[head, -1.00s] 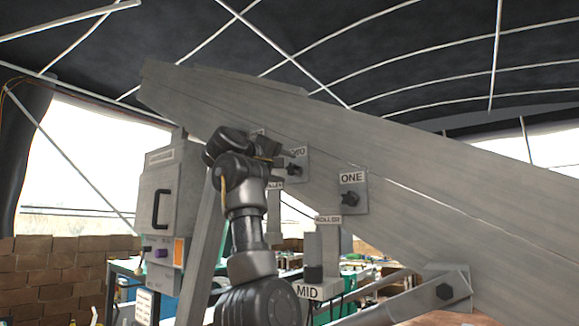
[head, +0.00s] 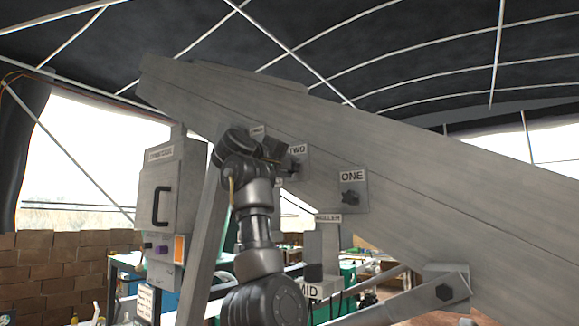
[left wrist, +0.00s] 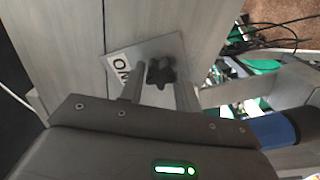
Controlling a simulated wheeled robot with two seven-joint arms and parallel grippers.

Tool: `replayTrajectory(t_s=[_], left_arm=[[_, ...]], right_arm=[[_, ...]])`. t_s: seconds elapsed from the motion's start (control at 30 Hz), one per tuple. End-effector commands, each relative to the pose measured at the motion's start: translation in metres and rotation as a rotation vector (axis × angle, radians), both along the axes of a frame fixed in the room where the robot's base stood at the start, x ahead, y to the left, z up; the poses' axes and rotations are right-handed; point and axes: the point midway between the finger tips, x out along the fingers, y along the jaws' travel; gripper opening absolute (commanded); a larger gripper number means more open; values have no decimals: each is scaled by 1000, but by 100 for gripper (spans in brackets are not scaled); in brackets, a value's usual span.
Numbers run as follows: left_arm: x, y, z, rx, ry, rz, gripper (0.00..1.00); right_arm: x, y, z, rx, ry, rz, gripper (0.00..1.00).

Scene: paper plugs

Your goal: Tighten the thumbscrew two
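The plate labelled TWO (head: 298,151) is on the side of the sloping grey beam (head: 400,185). My left gripper (head: 284,165) is at this plate and covers most of its knob in the head view. In the left wrist view, the dark star-shaped thumbscrew (left wrist: 160,72) on a plate (left wrist: 124,64) with a partly hidden, turned label lies between the tips of my left gripper (left wrist: 160,82). The fingers are apart, one on each side, with a gap to the knob; whether they touch it is hard to tell. My right gripper is not in view.
Thumbscrew ONE (head: 350,197) is on its plate lower right on the beam. A grey control box (head: 160,200) with a black handle stands left of my arm. Posts with roller labels (head: 328,218) and a MID label (head: 309,291) are below the beam.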

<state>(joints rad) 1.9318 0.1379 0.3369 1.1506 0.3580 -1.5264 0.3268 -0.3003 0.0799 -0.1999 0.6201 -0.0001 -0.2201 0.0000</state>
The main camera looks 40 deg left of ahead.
Motion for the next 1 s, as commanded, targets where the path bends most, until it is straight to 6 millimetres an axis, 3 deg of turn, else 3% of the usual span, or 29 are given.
replayTrajectory(t_s=[0.03,0.1,0.37,0.47,0.67,1.0], left_arm=[[0,0,0,0,0,0,19],[0,0,0,0,0,0,10],[0,0,0,4,0,0,9],[0,0,-2,80,3,0,9],[0,1,-4,537,13,1,9],[0,2,-3,1547,37,0,9]], right_arm=[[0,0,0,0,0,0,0],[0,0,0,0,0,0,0],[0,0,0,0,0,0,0],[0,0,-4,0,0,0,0],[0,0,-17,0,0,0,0],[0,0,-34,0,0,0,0]])
